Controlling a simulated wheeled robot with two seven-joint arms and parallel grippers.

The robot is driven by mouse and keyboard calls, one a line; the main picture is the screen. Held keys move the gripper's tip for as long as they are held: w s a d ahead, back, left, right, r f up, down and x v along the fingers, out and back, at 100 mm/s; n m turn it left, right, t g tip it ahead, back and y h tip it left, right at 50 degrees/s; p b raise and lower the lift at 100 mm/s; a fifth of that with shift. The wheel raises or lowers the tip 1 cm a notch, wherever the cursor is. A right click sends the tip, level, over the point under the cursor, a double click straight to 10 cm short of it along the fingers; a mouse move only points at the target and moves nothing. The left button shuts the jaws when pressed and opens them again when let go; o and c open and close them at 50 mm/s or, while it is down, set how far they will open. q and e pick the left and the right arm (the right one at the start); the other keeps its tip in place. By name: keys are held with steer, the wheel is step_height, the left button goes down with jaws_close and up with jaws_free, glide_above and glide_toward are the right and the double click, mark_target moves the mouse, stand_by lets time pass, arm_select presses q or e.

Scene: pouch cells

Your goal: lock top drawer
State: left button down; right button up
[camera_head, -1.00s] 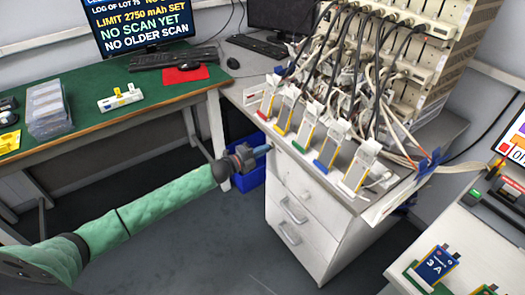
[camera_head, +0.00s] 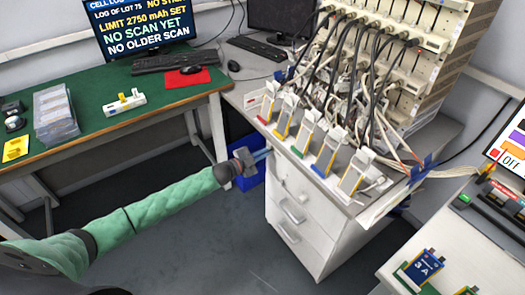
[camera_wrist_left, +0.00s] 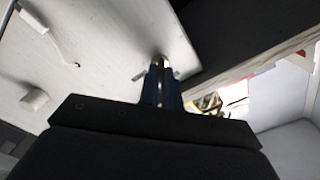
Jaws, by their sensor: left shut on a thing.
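The white drawer cabinet (camera_head: 312,232) stands under the bench in the head view, with its drawers closed as far as I can see. My left gripper (camera_head: 268,154) is at the upper left corner of its front, by the top drawer. In the left wrist view my left gripper (camera_wrist_left: 161,72) is shut on a small metal key-like piece (camera_wrist_left: 160,60) at the pale front panel (camera_wrist_left: 100,55). The fingers hide most of this piece and any lock behind it, so I cannot tell its angle. My right gripper is not in view.
A blue bin (camera_head: 247,178) stands just left of the cabinet, beneath my gripper. Several clamped pouch cells and cables crowd the bench (camera_head: 345,195) above. A green-topped table (camera_head: 100,118) is at the left. The floor (camera_head: 200,250) in front is clear.

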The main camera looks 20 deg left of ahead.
arm_select(q)
steer(key=n+p, duration=0.3)
steer(key=n, duration=0.6)
steer(key=shift+n, duration=0.3)
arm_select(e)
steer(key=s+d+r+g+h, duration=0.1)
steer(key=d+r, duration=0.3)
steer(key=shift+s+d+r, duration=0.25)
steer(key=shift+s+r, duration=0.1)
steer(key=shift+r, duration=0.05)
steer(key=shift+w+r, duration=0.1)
arm_select(q)
steer(key=c, duration=1.6)
jaws_free()
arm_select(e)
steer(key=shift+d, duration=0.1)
